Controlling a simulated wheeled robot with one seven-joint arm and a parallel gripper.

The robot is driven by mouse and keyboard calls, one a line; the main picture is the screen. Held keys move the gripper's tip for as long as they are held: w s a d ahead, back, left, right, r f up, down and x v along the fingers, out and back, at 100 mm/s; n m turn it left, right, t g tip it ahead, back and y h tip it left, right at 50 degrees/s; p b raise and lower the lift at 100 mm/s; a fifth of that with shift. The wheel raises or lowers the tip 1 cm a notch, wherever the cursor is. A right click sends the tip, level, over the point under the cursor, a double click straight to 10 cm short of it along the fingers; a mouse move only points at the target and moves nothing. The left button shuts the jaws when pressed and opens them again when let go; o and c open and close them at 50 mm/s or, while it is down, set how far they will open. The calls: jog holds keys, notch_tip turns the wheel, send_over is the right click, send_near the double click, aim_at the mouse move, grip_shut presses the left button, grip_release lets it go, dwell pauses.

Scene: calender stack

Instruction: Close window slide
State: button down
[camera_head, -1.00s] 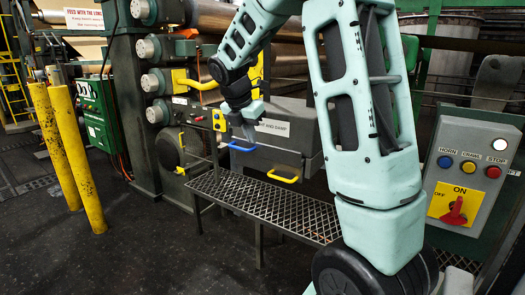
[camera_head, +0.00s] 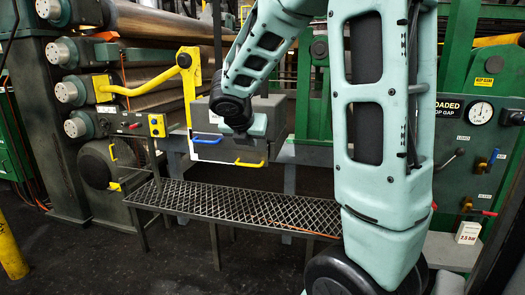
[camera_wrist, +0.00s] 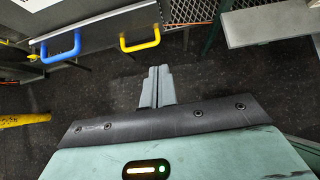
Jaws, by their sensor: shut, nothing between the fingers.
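A grey box (camera_head: 272,108) stands behind the mesh bench in the head view. A blue handle (camera_head: 207,140) and a yellow handle (camera_head: 249,164) are on its front. In the wrist view the blue handle (camera_wrist: 61,47) is at upper left and the yellow handle (camera_wrist: 140,38) at top centre. I cannot tell which part is the window slide. My gripper (camera_wrist: 160,72) is shut and empty, apart from both handles, pointing between the yellow handle and the dark floor. In the head view my wrist is in front of the box and the fingertips are not clear.
A mesh bench (camera_head: 225,205) runs in front of the box. A yellow bracket (camera_head: 190,85) stands left of it, beside large rollers. A green panel with a gauge (camera_head: 480,113) and levers is at right. Dark floor (camera_head: 130,265) is open at lower left.

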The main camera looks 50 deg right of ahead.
aim_at(263, 147)
jog(key=x, duration=0.4)
jog(key=d+r+x, duration=0.1)
jog(key=x, duration=0.6)
jog(key=shift+w+d+p, duration=0.35)
jog(key=shift+d, duration=0.25)
jog(key=shift+w+d, duration=0.2)
jog(key=shift+d, duration=0.2)
jog(key=shift+w+d+p, duration=0.2)
jog(key=shift+d+p, duration=0.05)
jog(key=shift+d, duration=0.35)
jog(key=shift+w+d+p, duration=0.25)
jog(key=shift+d, duration=0.35)
jog(key=shift+r, duration=0.1)
